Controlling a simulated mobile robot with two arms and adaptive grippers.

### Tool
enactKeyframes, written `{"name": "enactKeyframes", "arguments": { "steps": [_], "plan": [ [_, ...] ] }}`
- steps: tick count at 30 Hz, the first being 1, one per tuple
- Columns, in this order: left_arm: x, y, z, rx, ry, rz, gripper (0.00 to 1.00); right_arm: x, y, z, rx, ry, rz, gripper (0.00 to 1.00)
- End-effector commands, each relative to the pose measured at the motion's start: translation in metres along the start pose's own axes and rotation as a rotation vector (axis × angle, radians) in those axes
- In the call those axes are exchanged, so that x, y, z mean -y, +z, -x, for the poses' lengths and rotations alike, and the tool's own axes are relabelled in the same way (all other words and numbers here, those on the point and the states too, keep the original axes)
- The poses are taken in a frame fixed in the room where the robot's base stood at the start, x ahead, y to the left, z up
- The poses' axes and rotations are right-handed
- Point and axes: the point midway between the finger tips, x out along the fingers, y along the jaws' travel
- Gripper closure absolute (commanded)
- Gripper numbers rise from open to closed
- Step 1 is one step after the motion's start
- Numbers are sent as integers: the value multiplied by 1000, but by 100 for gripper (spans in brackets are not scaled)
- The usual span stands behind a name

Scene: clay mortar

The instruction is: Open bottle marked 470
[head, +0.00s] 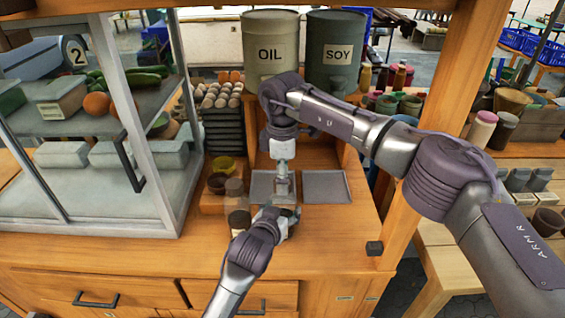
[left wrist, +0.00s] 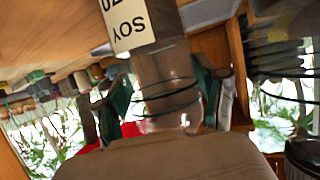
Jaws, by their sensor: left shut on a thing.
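A clear glass bottle (left wrist: 168,75) stands between my left gripper's fingers (left wrist: 165,98) in the left wrist view. Its white label (left wrist: 129,24) reads SOY, with a number ending in 70 cut off by the frame edge. In the head view my left gripper (head: 284,213) is shut on the bottle low over the counter front, and the bottle is mostly hidden there. My right gripper (head: 284,184) points straight down from above, directly over the bottle. Whether its fingers touch the bottle's top, and how far they are open, cannot be made out.
Two grey trays, left (head: 262,194) and right (head: 327,187), lie on the counter behind. A dark jar (head: 238,218) stands left of my left gripper. A glass case (head: 95,190) fills the left side. Large OIL (head: 269,35) and SOY (head: 335,35) canisters stand behind; a wooden post (head: 425,130) rises at right.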

Motion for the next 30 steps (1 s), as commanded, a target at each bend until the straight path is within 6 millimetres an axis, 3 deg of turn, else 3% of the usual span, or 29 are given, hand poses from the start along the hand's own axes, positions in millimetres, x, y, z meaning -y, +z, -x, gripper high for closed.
{"name": "enactKeyframes", "arguments": {
  "steps": [4,12,24,30],
  "plan": [
    [0,0,0,0,0,0,100,0,0,-10,1,0,0,32],
    [0,0,0,0,0,0,100,0,0,-11,1,0,1,32],
    [0,0,0,0,0,0,100,0,0,-11,0,1,0,95],
    [0,0,0,0,0,0,100,-1,1,-10,1,2,133,95]
  ]
}}
